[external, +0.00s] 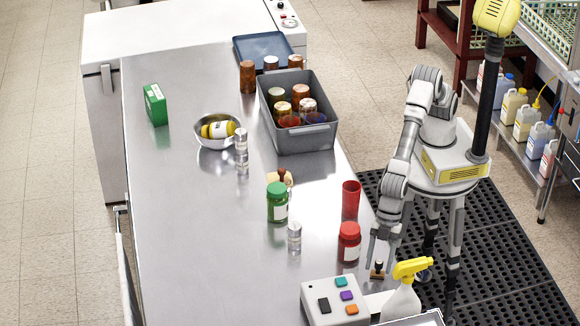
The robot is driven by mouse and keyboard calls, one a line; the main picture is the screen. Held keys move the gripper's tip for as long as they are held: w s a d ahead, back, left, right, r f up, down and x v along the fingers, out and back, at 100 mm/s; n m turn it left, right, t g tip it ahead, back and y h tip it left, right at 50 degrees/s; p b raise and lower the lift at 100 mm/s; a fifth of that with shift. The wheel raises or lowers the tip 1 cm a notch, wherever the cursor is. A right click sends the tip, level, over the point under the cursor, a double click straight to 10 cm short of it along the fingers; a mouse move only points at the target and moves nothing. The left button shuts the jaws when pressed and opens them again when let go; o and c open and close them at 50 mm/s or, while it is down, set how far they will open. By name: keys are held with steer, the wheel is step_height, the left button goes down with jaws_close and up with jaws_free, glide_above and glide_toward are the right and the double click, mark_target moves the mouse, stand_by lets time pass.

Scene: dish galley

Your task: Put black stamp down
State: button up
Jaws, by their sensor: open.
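The black stamp (378,272), with a dark knob handle and a brown base, stands upright at the near right edge of the steel counter (190,240). My gripper (380,256) points down just above it, fingers open near the handle. From this view I cannot tell whether a finger touches the stamp.
Close by are a red-lidded jar (349,243), a yellow-headed spray bottle (403,292) and a grey box with coloured buttons (334,302). A red cup (351,199), green jar (277,203) and grey bin (309,139) stand farther back. The counter's left side is mostly clear.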

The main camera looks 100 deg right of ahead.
steer(key=shift+r, duration=0.45)
steer(key=v, duration=1.2)
steer(key=w+d+r+m+t+h, duration=0.1)
steer(key=d+r+m, duration=0.3)
steer(key=d, duration=1)
steer(key=d+r+m+t+h, duration=0.1)
steer(key=d+r, duration=0.6)
steer(key=d, duration=0.7)
steer(key=s+d+f+m+h, duration=0.1)
steer(key=s+d+m, duration=0.2)
steer(key=s+d, duration=0.5)
steer(key=s+d+f+m+t+h, duration=0.1)
steer(key=s+d+m, duration=0.2)
steer(key=s+d, duration=0.4)
steer(key=d+p, duration=0.1)
steer(key=d, duration=0.5)
steer(key=shift+s, duration=0.4)
